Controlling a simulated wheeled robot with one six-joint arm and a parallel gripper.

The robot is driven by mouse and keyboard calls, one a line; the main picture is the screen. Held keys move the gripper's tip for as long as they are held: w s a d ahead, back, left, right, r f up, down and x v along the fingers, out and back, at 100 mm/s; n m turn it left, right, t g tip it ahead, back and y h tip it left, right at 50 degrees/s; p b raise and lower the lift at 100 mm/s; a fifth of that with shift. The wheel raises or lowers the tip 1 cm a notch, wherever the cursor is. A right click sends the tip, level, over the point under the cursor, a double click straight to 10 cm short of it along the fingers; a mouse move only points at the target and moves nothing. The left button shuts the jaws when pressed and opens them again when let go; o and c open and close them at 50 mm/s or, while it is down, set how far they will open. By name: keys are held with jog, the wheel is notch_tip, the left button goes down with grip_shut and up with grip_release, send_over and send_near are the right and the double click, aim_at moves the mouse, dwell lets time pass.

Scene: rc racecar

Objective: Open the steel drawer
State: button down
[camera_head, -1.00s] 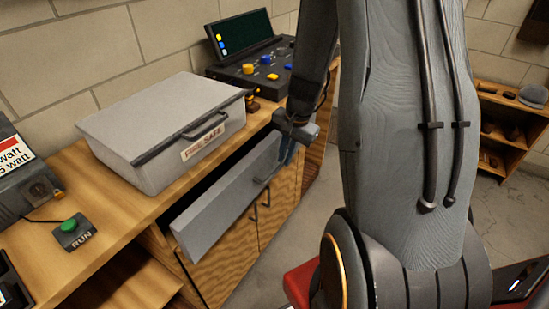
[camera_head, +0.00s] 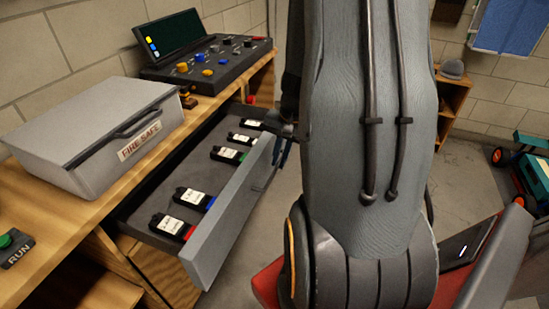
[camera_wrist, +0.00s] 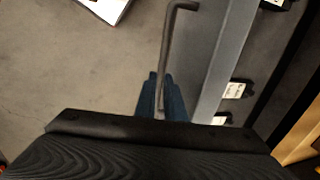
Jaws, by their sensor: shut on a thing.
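The steel drawer (camera_head: 222,232) stands well out of the wooden bench in the head view, its grey front panel toward the floor side. Its dark inside shows several black items with white labels. In the wrist view the drawer front (camera_wrist: 222,55) runs along the right, with its dark bar handle (camera_wrist: 166,60) beside it. My gripper (camera_wrist: 162,98) has its blue fingers closed around the near part of the handle. In the head view my gripper (camera_head: 281,150) is at the outer face of the drawer front, mostly hidden behind my arm.
A grey fire safe (camera_head: 95,130) and a control panel (camera_head: 205,65) stand on the wooden bench top. A green RUN button (camera_head: 14,245) is at the left. A shelf (camera_head: 452,100) stands at the back right.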

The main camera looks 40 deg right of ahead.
dwell(0.3)
jog(key=c, duration=1.8)
grip_release()
jog(key=shift+c, duration=0.2)
notch_tip(320, 180, up, 8)
jog(key=s, duration=0.1)
jog(key=shift+s+d+f, duration=0.15)
jog(key=shift+d, duration=0.25)
jog(key=a+n, duration=0.1)
jog(key=a, duration=0.2)
jog(key=a+n, duration=0.2)
jog(key=a, duration=0.2)
jog(key=a+r+n+g, duration=0.1)
jog(key=a, duration=0.2)
jog(key=shift+a+n, duration=0.3)
jog(key=shift+a, duration=0.05)
jog(key=s+a+n, duration=0.1)
jog(key=a+n, duration=0.1)
jog(key=a, duration=0.2)
jog(key=s+a+n, duration=0.1)
jog(key=a+n, duration=0.1)
jog(key=a, duration=0.1)
jog(key=s+a+n, duration=0.2)
jog(key=a, duration=0.2)
jog(key=shift+s+a+r+n+g+h, duration=0.1)
jog(key=shift+a+r+n+g+h, duration=0.2)
jog(key=shift+h, duration=0.1)
jog(key=shift+s+a+n, duration=0.4)
jog(key=shift+a, duration=0.1)
